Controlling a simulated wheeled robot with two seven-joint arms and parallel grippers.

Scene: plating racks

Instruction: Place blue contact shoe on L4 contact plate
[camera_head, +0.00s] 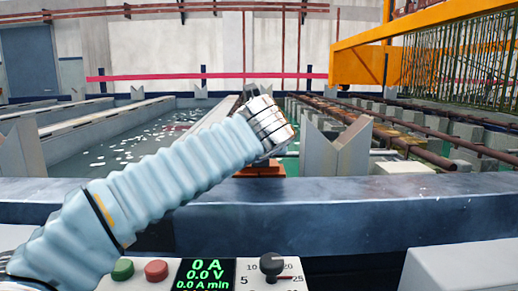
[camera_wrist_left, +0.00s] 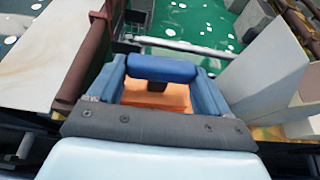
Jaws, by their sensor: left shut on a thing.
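The blue contact shoe (camera_wrist_left: 160,68) shows in the left wrist view as a bright blue bar across the ends of two blue fingers. My left gripper (camera_wrist_left: 160,76) is shut on it. In the head view, my sleeved left arm reaches over the tank edge and its wrist hides the fingers and shoe. An orange plate (camera_head: 260,171) sits just below the wrist near the tank's front edge. The orange plate also shows between the fingers in the wrist view (camera_wrist_left: 157,96). I cannot tell whether shoe and plate touch, and I see no L4 label. My right gripper is out of view.
A pale V-notched support (camera_head: 337,149) stands just right of the wrist, and another V-notched support (camera_head: 23,148) is at far left. The dark front rim (camera_head: 400,212) and a control panel (camera_head: 205,273) lie nearer. Brown bars (camera_head: 415,150) run along the right side.

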